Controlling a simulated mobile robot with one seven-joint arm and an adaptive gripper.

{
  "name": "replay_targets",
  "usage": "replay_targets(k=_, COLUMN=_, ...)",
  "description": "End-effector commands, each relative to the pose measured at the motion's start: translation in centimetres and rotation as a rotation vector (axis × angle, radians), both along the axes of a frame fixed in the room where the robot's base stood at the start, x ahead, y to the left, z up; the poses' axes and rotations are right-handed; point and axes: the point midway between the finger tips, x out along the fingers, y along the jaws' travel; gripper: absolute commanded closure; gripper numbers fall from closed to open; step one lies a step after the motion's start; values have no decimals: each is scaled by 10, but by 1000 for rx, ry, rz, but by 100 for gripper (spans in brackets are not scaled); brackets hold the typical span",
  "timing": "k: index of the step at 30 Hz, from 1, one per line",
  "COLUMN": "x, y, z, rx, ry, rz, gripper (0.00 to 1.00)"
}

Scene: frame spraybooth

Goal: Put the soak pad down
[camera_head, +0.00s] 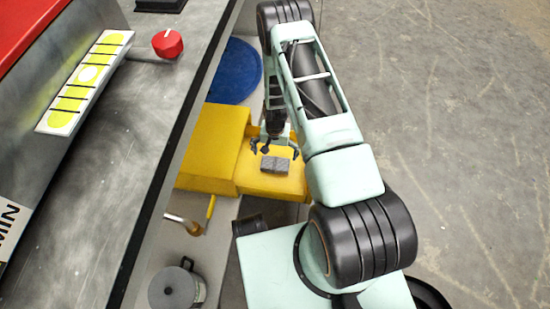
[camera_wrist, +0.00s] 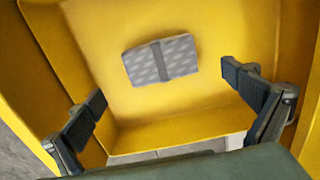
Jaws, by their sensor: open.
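The soak pad (camera_head: 275,165) is a small grey patterned block with a darker band across its middle. It lies in a yellow open tray or bin (camera_head: 212,150), on the part nearest my arm. In the wrist view the pad (camera_wrist: 161,60) rests on the yellow floor, a little beyond the fingertips and between their lines. My gripper (camera_head: 275,150) is over the yellow bin, with its fingers spread to either side of the pad. In the wrist view my gripper (camera_wrist: 165,85) is open and empty, and neither finger touches the pad.
A blue round disc (camera_head: 235,71) lies behind the bin. A grey lidded pot (camera_head: 176,286) and a metal-ended handle (camera_head: 184,224) are in front. A grey machine panel with a red knob (camera_head: 168,44) stands at left. The concrete floor at right is clear.

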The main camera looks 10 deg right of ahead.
Motion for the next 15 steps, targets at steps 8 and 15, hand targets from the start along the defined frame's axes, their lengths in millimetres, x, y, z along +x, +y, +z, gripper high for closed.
replay_targets(k=8, x=0, y=0, z=38, rx=0, ry=1, rz=0, gripper=0)
replay_targets(k=15, x=-1, y=0, z=41, rx=-1, ry=1, rz=1, gripper=0)
